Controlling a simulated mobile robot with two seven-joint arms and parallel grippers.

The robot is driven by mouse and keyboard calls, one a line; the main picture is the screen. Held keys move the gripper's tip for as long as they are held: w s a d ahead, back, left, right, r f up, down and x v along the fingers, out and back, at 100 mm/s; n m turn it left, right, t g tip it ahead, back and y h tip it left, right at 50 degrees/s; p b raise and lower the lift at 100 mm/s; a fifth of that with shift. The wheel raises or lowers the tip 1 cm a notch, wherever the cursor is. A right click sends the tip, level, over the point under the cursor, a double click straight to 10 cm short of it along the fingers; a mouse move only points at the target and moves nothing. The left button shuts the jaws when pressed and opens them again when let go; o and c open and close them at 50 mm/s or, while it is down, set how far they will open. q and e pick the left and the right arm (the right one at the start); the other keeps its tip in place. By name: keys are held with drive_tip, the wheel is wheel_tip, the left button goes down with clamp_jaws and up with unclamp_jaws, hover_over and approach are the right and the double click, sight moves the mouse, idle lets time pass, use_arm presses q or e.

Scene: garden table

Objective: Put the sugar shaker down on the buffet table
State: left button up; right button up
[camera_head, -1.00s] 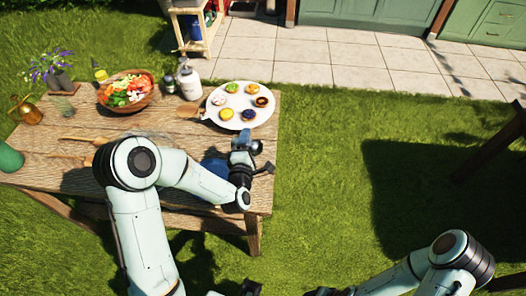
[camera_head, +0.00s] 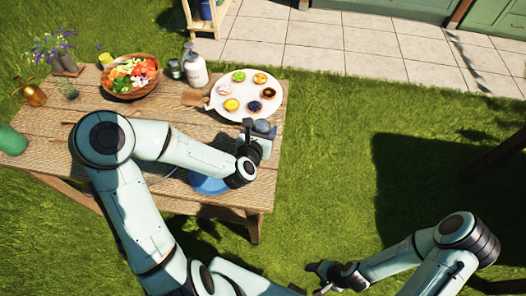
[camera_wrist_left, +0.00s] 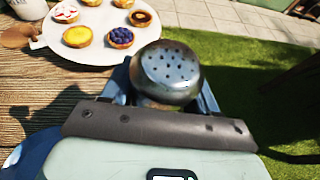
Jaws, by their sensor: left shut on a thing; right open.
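The sugar shaker has a domed metal top with holes, which fills the middle of the left wrist view (camera_wrist_left: 167,70). My left gripper (camera_head: 258,140) is shut on the shaker (camera_head: 262,126) over the right end of the wooden buffet table (camera_head: 150,205), just in front of the white tart platter. The shaker's lower body is hidden by the gripper, so I cannot tell whether it touches the table. My right gripper (camera_head: 322,277) is open and empty, low over the grass to the right of the table.
The round white platter (camera_head: 222,108) of several tarts lies close behind the shaker. A blue round thing (camera_head: 210,186) is partly under my left arm. A salad bowl (camera_head: 130,88) and a white bottle (camera_head: 195,70) stand further back. Grass lies beyond the table's right edge.

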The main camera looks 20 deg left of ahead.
use_arm(q)
drive_tip(key=f, duration=0.5)
drive_tip(key=f+b, duration=0.1)
drive_tip(key=f, duration=0.1)
drive_tip(key=shift+w+f, duration=0.25)
drive_tip(key=shift+f, duration=2.3)
use_arm(e)
drive_tip(key=shift+s+f, duration=0.8)
drive_tip(key=shift+f, duration=0.35)
use_arm(q)
drive_tip(key=shift+f+b, duration=0.1)
drive_tip(key=shift+b, duration=0.2)
use_arm(e)
drive_tip(key=shift+f, duration=0.1)
use_arm(q)
drive_tip(key=shift+f, duration=0.15)
drive_tip(key=o, duration=1.1)
use_arm(e)
drive_tip(key=shift+s, duration=0.1)
use_arm(q)
drive_tip(key=shift+r, duration=0.2)
